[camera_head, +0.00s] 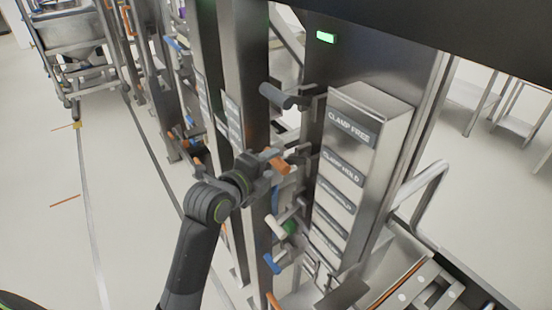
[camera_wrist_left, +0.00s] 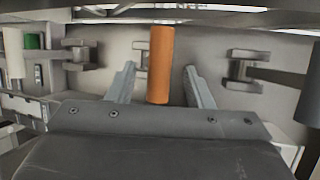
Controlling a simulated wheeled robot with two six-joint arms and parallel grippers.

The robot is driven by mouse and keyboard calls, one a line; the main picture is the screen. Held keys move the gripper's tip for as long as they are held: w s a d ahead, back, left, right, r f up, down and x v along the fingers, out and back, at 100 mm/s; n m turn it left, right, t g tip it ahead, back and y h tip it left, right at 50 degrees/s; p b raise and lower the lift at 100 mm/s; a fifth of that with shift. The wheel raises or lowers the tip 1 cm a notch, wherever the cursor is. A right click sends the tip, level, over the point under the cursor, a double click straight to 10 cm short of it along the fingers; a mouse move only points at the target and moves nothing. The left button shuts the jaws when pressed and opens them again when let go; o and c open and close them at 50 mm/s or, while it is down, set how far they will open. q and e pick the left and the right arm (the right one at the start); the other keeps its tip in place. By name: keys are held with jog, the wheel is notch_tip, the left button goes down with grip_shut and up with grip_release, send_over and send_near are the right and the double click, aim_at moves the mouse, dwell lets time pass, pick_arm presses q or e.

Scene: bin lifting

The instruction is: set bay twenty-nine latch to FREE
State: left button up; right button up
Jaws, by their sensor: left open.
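An orange lever handle (camera_head: 281,166) sticks out from the steel post, roughly level with the plate reading CLAMP HOLD (camera_head: 342,166). The plate reading CLAMP FREE (camera_head: 350,127) is above that. My left gripper (camera_head: 270,168) is at the orange handle. In the left wrist view, the orange handle (camera_wrist_left: 160,62) stands between the two spread fingers of my left gripper (camera_wrist_left: 161,85), with a visible gap on each side. No bay number is readable, so I cannot tell which bay this is. My right gripper is not in view.
A dark grey handle (camera_head: 276,96) juts out above my gripper. Below are a white handle (camera_head: 273,226), a green one (camera_head: 290,226) and a blue one (camera_head: 272,262). A green lamp (camera_head: 326,37) is lit on the cabinet. Open floor (camera_head: 50,200) lies left.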

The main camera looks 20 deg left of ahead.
aim_at(273, 164)
pick_arm(q)
jog(key=shift+x, duration=1.85)
grip_shut()
